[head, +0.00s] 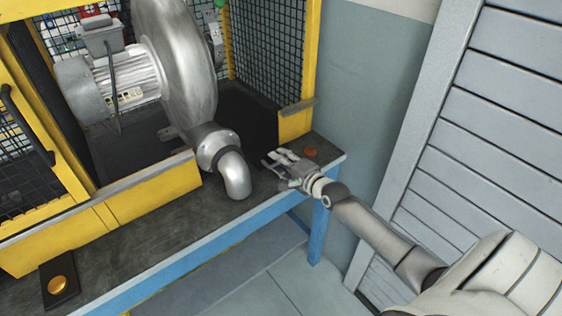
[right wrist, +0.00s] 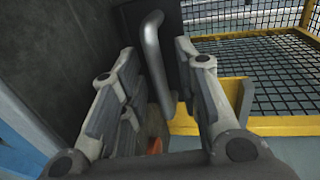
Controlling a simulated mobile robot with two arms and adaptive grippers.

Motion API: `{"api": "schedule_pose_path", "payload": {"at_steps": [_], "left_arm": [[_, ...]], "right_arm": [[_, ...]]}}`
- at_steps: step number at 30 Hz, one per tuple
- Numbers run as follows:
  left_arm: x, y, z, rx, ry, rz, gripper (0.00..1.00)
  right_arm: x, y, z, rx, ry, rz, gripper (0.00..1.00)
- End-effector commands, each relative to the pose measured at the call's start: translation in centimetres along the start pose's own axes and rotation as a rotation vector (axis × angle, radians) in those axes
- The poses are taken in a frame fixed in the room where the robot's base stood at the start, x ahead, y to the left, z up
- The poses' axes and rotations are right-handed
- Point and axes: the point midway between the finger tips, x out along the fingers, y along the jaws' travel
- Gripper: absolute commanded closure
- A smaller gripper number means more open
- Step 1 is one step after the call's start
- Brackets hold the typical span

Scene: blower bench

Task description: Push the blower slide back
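The silver blower (head: 190,60) stands inside the yellow cage on the dark bench, with its bent outlet pipe (head: 235,174) pointing toward the bench's front edge. My right gripper (head: 274,161) is low over the right end of the bench, just right of the outlet pipe. In the right wrist view its fingers (right wrist: 156,62) are open, with a bent grey bar (right wrist: 153,48) showing in the gap between them. I cannot tell whether the fingers touch the bar. I cannot make out a separate slide part in the head view. My left gripper is not in view.
A yellow cage post (head: 297,122) stands just behind my gripper. The blue bench edge (head: 215,246) runs along the front. Grey slatted panels (head: 500,110) are at right.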

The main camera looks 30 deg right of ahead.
Motion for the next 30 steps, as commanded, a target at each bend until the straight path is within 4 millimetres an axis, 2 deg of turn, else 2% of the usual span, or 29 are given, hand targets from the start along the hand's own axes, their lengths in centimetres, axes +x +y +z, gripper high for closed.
{"api": "schedule_pose_path", "payload": {"at_steps": [1, 6, 17, 30], "left_arm": [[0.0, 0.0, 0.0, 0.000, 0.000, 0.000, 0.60], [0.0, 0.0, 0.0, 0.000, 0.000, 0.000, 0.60], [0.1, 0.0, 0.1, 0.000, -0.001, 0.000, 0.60], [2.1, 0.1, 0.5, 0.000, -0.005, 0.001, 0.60]], "right_arm": [[0.0, 0.0, 0.0, 0.000, 0.000, 0.000, 0.79], [0.0, 0.0, 0.0, 0.000, 0.000, 0.000, 1.00], [0.2, 0.0, 0.0, 0.000, 0.000, 0.000, 1.00], [5.6, -1.2, -0.1, 0.001, 0.003, -0.008, 1.00]]}}
